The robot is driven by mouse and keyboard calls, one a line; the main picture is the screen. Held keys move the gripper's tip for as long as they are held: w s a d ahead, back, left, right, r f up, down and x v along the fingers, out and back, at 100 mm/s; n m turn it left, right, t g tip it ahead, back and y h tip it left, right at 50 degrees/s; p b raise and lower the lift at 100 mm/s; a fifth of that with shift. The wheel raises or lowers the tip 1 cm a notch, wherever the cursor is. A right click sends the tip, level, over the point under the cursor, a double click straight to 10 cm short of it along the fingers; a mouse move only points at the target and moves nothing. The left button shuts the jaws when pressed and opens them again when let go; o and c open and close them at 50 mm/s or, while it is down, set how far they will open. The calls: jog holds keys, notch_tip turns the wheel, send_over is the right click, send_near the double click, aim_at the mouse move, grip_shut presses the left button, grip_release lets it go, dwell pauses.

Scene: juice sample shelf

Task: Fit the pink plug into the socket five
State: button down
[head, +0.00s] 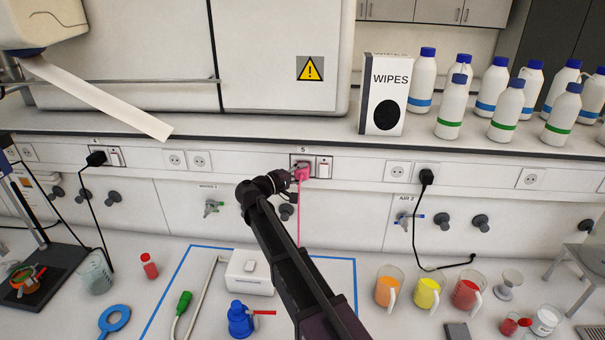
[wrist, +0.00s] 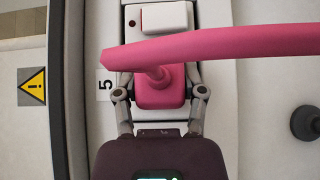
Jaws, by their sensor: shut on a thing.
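The pink plug (head: 302,174) is at the socket labelled 5 (head: 300,159) on the wall rail. It also shows in the wrist view (wrist: 160,92), with its pink cable (wrist: 220,45) crossing the picture. My gripper (head: 293,174) is shut on the pink plug, with one finger on each side of it in the wrist view (wrist: 159,94). The plug lies in front of the socket and hides most of its face, so I cannot tell how deep it sits. A white switch (head: 324,167) is right beside the socket.
Black plugs sit in the rail at left (head: 96,158) and right (head: 427,176). Gas and water taps (head: 212,207) line the panel below.

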jog(key=shift+w, duration=0.1)
dwell(0.3)
jog(key=shift+c, duration=0.5)
grip_release()
jog(key=shift+a, duration=0.1)
jog(key=v, duration=1.2)
